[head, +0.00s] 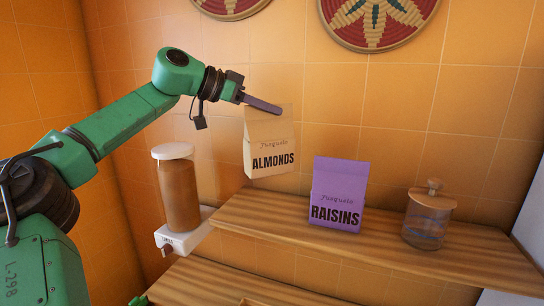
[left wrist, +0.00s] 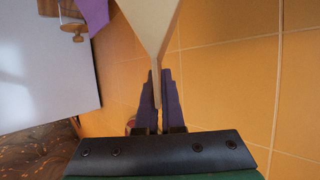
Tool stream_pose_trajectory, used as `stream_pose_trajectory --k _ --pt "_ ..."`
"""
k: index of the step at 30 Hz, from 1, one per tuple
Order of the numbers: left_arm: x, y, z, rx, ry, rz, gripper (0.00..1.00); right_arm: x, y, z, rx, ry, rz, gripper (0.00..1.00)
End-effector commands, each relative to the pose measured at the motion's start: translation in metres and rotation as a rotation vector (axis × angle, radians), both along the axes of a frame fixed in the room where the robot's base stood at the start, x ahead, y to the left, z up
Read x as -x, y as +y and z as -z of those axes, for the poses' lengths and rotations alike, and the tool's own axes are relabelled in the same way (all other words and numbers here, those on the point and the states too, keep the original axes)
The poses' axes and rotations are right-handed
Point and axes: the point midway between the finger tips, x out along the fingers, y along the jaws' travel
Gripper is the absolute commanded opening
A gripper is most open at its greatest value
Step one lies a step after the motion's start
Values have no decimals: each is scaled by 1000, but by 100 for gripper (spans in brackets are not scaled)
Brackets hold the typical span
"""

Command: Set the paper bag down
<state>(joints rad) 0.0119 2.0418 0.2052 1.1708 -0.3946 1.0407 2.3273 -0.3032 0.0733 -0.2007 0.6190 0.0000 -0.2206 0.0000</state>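A cream paper bag (head: 269,147) labelled ALMONDS hangs upright in the air over the left end of the upper wooden shelf (head: 262,216). My left gripper (head: 262,105) is shut on its top edge. In the left wrist view, the cream bag (left wrist: 150,28) runs down between the two dark fingers of the left gripper (left wrist: 161,95). The bag's bottom appears above the shelf board, with its lower part clear of the raisins bag. My right gripper is in neither view.
A purple RAISINS bag (head: 338,195) stands on the shelf right of the held bag. A glass jar (head: 427,219) stands further right. A brown canister (head: 177,190) with a white lid sits left on a white scale-like base (head: 184,232). The shelf's left end is bare.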

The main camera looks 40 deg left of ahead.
Motion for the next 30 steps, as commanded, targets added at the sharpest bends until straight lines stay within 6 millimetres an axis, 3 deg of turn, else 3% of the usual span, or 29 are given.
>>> stream_pose_trajectory --k 6,15,23,24,26,30 --pt "1 -1 55 7 -8 2 0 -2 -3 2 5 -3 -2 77" --pt "0 0 102 7 -8 3 0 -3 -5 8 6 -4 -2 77" --pt "0 0 109 1 -1 -1 0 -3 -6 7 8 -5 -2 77" --pt "0 0 111 -1 3 -1 16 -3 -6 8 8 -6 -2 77" --pt "0 1 110 0 2 -1 35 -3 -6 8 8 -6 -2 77" --pt "0 1 110 0 2 -1 35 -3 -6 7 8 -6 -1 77"
